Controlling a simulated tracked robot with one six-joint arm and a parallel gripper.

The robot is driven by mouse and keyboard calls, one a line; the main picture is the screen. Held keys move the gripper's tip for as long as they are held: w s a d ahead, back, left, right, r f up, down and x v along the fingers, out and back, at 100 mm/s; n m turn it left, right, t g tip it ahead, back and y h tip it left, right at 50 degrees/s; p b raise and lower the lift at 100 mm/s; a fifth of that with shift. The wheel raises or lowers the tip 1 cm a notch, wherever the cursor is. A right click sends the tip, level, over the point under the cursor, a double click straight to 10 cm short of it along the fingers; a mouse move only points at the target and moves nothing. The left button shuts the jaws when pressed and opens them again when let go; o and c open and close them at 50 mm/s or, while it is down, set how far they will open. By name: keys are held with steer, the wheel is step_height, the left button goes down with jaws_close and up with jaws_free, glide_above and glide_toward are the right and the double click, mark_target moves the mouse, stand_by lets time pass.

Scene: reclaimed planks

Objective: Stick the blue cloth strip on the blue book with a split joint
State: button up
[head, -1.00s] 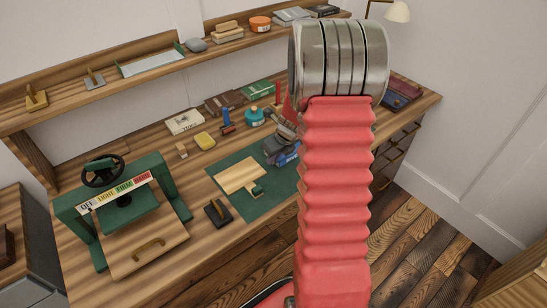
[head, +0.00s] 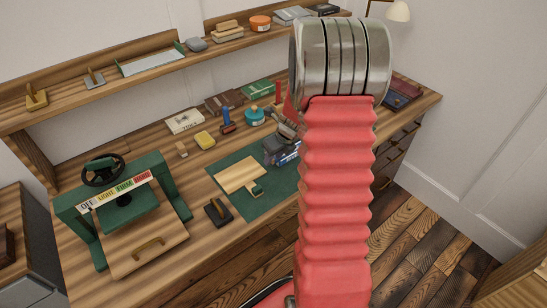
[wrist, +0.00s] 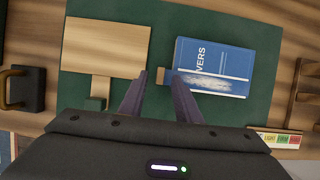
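The blue book (wrist: 212,65) lies on the green mat in the wrist view, with white lettering and a ragged pale split along its near side. In the head view, my arm and gripper hide most of it. My gripper (wrist: 160,78) is over the mat at the book's left end. Its two dark fingers stand apart, with green mat showing between them. The right finger overlaps a small tan piece (wrist: 164,76) at the book's left edge. I cannot make out a blue cloth strip, and nothing is clearly held.
A pale wooden board (wrist: 106,48) lies on the green mat (head: 270,203) left of the book. A dark block with a brass handle (head: 217,212) sits beside the mat. The green press (head: 125,215) stands at left.

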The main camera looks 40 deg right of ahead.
steer(key=v, duration=1.3)
stand_by(0.5)
steer(key=s+a+r+n, duration=0.4)
steer(key=s+a+n, duration=0.2)
steer(key=a+n, duration=0.3)
steer(key=s+a+r+n, duration=0.4)
steer(key=a+n, duration=0.5)
steer(key=n, duration=0.5)
steer(key=s+a+r+n+t, duration=0.1)
steer(key=s+a+r+n, duration=0.4)
steer(key=s+a+n, duration=0.3)
steer(key=a+n, duration=0.1)
steer(key=n, duration=0.3)
steer(key=shift+a+n, duration=0.3)
steer(key=shift+a, duration=0.05)
stand_by(0.5)
